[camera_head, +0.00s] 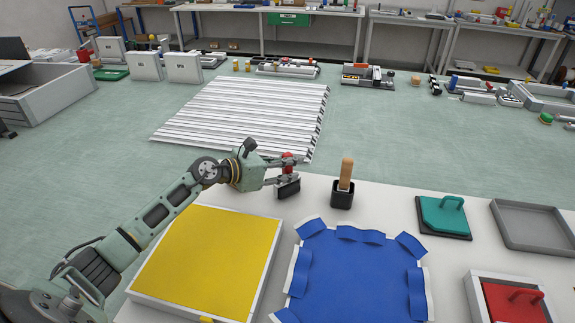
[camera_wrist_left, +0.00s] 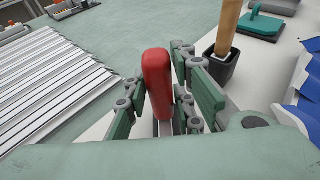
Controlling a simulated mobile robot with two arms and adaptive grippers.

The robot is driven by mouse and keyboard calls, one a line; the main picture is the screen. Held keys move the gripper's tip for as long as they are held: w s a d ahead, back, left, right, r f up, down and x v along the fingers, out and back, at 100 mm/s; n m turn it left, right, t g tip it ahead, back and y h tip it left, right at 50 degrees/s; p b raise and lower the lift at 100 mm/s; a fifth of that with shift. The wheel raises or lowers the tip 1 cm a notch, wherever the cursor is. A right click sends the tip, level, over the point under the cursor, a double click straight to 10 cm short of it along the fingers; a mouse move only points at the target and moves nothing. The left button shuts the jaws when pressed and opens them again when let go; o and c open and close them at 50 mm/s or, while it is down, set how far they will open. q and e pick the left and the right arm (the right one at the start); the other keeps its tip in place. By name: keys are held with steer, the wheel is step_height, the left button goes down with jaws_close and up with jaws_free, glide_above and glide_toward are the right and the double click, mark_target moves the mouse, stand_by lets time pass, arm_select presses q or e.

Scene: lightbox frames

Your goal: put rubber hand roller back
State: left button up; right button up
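The rubber hand roller has a red handle and a black lower part (camera_head: 288,187). It is near the far edge of the white table, left of a black cup. I cannot tell whether it rests on the table or hangs just above it. My left gripper (camera_head: 287,171) has its fingers on both sides of the red handle and appears shut on it. My right gripper is not in view.
A wooden handle (camera_head: 346,173) stands in the black cup (camera_head: 342,198). A yellow-topped frame (camera_head: 212,250) and a blue taped sheet (camera_head: 355,275) lie in front. A teal-handled block (camera_head: 442,214), a grey tray (camera_head: 533,228) and a red-handled block (camera_head: 512,303) are at right.

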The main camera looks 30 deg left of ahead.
arm_select(q)
steer(key=shift+o, duration=1.3)
steer(key=shift+r, duration=0.25)
steer(key=b+v, duration=0.2)
steer(key=v, duration=1)
steer(key=shift+b, duration=0.35)
